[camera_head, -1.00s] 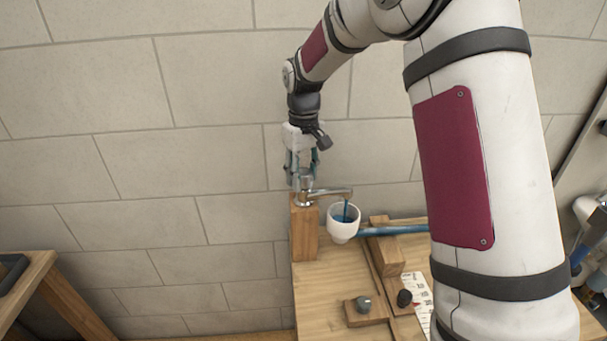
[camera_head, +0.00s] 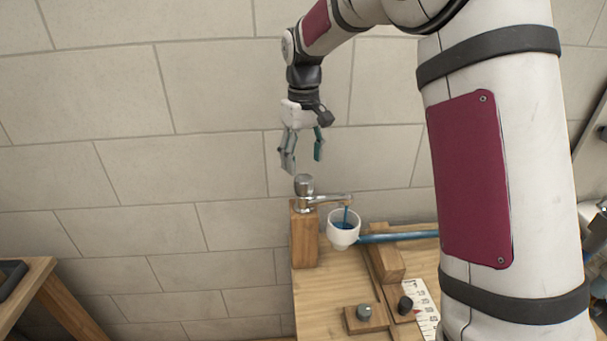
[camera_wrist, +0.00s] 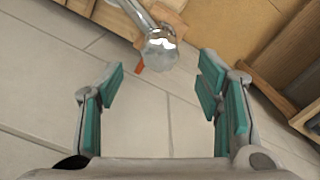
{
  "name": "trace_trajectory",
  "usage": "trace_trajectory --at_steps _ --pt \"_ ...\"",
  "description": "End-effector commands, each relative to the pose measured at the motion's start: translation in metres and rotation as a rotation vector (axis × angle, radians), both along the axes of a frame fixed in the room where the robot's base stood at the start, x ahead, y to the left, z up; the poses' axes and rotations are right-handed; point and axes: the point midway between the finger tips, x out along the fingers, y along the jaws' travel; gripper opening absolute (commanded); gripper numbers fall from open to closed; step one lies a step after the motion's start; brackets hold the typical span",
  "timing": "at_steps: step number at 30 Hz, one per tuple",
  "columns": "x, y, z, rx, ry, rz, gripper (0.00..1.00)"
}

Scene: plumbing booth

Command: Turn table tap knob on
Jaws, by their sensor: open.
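The table tap (camera_head: 308,200) stands on a wooden block (camera_head: 305,240) at the table's back left corner. Its metal knob (camera_head: 304,183) is on top, and its spout points right over a white cup, with a blue stream at the spout's end. My gripper (camera_head: 302,165) is open and empty above the knob, apart from it. In the wrist view the shiny knob (camera_wrist: 160,53) shows at the top, beyond the spread teal finger pads, with a small orange-red piece (camera_wrist: 140,64) beside it.
The white cup (camera_head: 343,235) holds blue liquid. A blue pipe (camera_head: 398,236) runs right from near it. Small knobs on wooden blocks (camera_head: 362,318) and a printed sheet (camera_head: 426,305) lie nearer. A tiled wall (camera_head: 130,110) stands behind.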

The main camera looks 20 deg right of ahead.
Motion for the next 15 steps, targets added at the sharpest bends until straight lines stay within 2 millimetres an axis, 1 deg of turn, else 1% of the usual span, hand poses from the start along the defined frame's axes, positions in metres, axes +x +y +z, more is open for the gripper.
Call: trace_trajectory --at_steps 1,6,10,15 --pt "0.001 0.0 0.011 -0.001 -0.004 0.0 0.6" --pt "0.001 0.0 0.038 0.0 -0.002 0.0 0.6" --pt "0.0 0.0 0.049 -0.001 -0.001 0.001 0.6" --pt "0.0 0.0 0.054 0.0 0.0 0.001 0.6"
